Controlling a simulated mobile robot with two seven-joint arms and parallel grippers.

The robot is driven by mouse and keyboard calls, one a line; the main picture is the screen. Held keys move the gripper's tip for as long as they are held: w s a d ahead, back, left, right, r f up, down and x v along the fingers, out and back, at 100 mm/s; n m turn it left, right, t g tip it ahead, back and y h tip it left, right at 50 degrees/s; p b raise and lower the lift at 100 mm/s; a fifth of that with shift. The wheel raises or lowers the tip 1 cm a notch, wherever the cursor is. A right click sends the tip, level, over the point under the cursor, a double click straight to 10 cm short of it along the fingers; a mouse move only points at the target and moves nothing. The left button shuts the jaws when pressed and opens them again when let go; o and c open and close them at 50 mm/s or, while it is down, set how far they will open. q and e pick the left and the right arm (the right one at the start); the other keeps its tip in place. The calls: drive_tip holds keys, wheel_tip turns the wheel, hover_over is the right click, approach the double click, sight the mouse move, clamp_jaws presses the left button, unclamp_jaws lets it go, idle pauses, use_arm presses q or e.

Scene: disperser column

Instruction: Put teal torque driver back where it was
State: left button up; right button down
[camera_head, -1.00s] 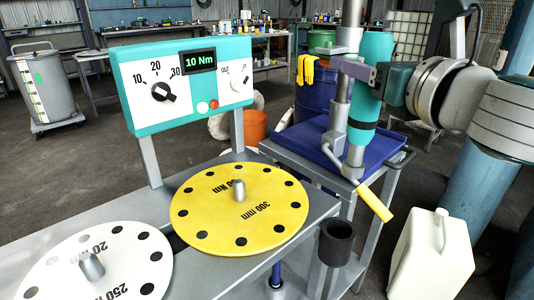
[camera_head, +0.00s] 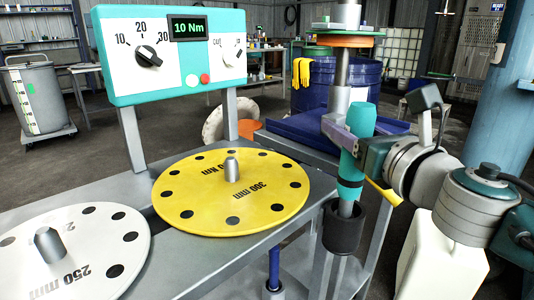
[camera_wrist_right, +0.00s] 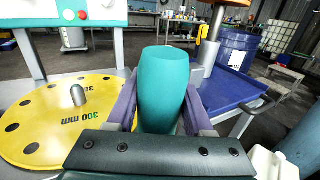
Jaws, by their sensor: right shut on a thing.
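The teal torque driver (camera_head: 356,160) is in my right gripper (camera_head: 356,146), which is shut around its body. It leans slightly, with its grey lower end at the mouth of the black cup-shaped holder (camera_head: 343,229) on the bench's right edge. I cannot tell how deep the end sits in the cup. In the right wrist view the wide top of the driver (camera_wrist_right: 164,85) stands between the purple fingers; its lower end and the cup are hidden there. My left gripper is not in view.
A yellow disc (camera_head: 187,206) and a white disc (camera_head: 95,225) lie on the bench left of the holder. A teal control box (camera_head: 172,84) stands behind them. A metal column (camera_head: 341,75) and a yellow-handled lever (camera_head: 388,196) are close behind the driver. A white canister (camera_head: 430,265) stands at right.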

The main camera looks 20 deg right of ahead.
sight(345, 151)
drive_tip(key=shift+f+b, duration=1.25)
drive_tip(key=shift+f, duration=0.6)
drive_tip(key=c, duration=0.8)
unclamp_jaws()
drive_tip(key=shift+f, duration=0.15)
drive_tip(key=o, duration=0.5)
